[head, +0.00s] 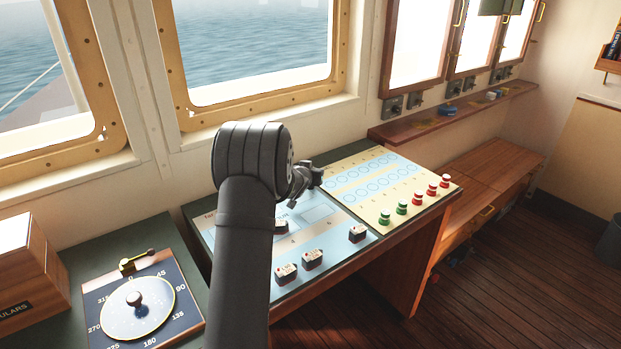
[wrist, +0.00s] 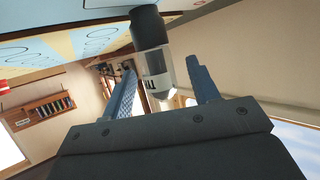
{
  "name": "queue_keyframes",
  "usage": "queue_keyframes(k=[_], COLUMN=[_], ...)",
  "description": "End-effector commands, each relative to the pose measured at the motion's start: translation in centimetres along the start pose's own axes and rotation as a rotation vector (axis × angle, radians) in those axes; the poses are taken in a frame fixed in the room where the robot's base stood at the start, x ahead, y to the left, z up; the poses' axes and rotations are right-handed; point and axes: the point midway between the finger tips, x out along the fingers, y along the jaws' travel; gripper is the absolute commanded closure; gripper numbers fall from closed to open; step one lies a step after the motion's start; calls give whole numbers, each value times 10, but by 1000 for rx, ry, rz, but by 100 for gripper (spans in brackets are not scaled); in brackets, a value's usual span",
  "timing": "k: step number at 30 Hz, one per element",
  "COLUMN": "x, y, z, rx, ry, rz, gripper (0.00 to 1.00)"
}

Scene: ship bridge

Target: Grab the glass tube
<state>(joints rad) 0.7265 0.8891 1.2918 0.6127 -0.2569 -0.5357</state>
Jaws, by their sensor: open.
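In the wrist view the glass tube (wrist: 154,68) is clear, with dark marks on its side and a black end (wrist: 147,25) at the top of the picture, by the panel. My gripper (wrist: 162,70) is open. Its two blue fingers are on either side of the tube, with visible gaps to both, so the tube is between them but not gripped. In the head view my gripper (head: 305,183) is small and dark over the console, partly behind my arm. I cannot make out the tube clearly there.
The console has a pale blue panel (head: 312,214) with several small blocks and a cream panel (head: 365,169) with green and red knobs (head: 402,208). A round dial (head: 138,308) and a wooden box (head: 30,265) are at left. Windows rise behind the console.

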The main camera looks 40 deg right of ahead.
Motion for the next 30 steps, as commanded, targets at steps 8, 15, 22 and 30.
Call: queue_keyframes(k=[8, 15, 22, 30], x=[3, 3, 3, -1], y=[0, 0, 0, 0], z=[0, 0, 0, -10], rx=[-1, -1, -1, 0], ry=[0, 0, 0, 1], rz=[0, -1, -1, 0], gripper=[45, 90, 93, 93])
